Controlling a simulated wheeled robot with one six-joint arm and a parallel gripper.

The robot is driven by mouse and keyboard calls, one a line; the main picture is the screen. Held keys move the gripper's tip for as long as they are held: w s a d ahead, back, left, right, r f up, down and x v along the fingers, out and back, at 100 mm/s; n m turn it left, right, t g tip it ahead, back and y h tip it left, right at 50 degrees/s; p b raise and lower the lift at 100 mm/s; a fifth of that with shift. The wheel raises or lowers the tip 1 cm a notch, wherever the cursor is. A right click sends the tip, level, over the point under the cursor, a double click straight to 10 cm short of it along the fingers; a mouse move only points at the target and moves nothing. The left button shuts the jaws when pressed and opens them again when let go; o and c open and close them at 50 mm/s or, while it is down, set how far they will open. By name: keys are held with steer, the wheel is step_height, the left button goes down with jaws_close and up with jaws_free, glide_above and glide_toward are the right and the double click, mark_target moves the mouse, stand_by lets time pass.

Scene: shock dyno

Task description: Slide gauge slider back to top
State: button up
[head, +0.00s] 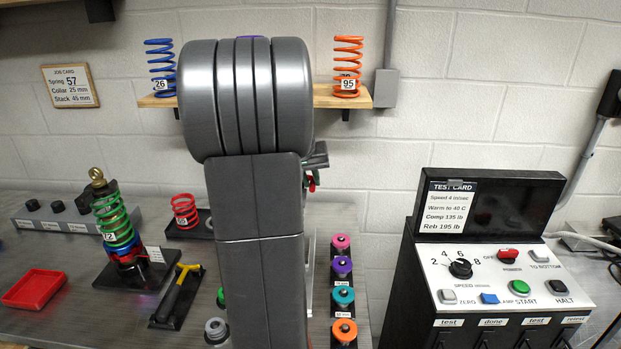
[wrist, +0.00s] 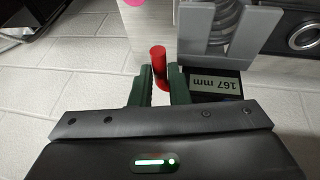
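The gauge slider shows a red knob (wrist: 159,60) in the wrist view. My gripper (wrist: 161,72) has its two dark green fingers on either side of this knob, close against it with no clear gap, so it looks shut on it. A dark readout marked "167 mm" (wrist: 229,86), upside down in the picture, lies just right of the fingers. A grey forked bracket (wrist: 229,50) with a coil spring in it is above the readout. In the head view a small red piece (head: 312,184) shows beside my arm, which hides most of the gauge.
A control box (head: 508,275) stands at the right. Several coloured spools (head: 342,265) stand in a column right of my arm. A shock with a green spring (head: 113,218), a red tray (head: 34,289) and a yellow-handled tool (head: 173,292) are at the left. A wall shelf (head: 328,97) holds springs.

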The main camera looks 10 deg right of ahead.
jaws_close()
steer(key=shift+w+r+p, duration=0.1)
steer(key=shift+r+p, duration=0.3)
steer(key=shift+r, duration=0.35)
steer(key=o, duration=0.6)
jaws_free()
steer(key=shift+c, duration=0.2)
steer(key=b+v, duration=0.1)
steer(key=v, duration=1.2)
steer(key=shift+s+r, duration=0.25)
steer(key=shift+r, duration=0.1)
steer(key=shift+a+f, duration=0.1)
